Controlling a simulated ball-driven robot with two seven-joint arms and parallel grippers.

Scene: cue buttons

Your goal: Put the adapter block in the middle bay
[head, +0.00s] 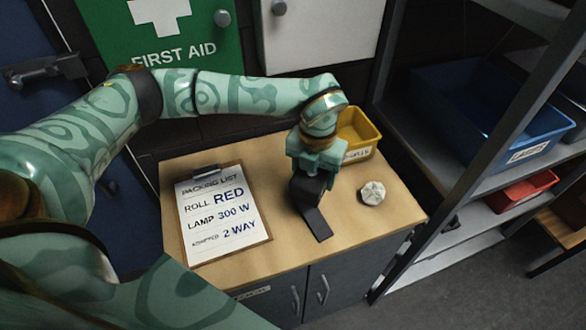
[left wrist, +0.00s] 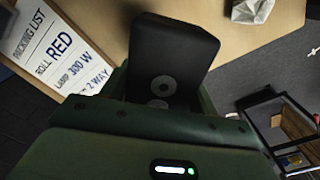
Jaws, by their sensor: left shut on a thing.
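The adapter block appears as a dark block with two pale round marks, one partly covered, in the left wrist view (left wrist: 178,50). In the head view it is the dark shape (head: 314,220) under my left gripper (head: 308,182). My left gripper points down over the wooden cabinet top and is shut on this block. I cannot tell whether the block touches the top. My right gripper is not in view. I cannot make out the middle bay in either view.
A clipboard (head: 222,215) reads roll RED, lamp 300 W, adapter 2 WAY. A crumpled white lump (head: 372,193) lies right of my gripper. A yellow bin (head: 362,132) stands behind it. A shelf unit at right holds a blue bin (head: 490,105) and a red bin (head: 522,192).

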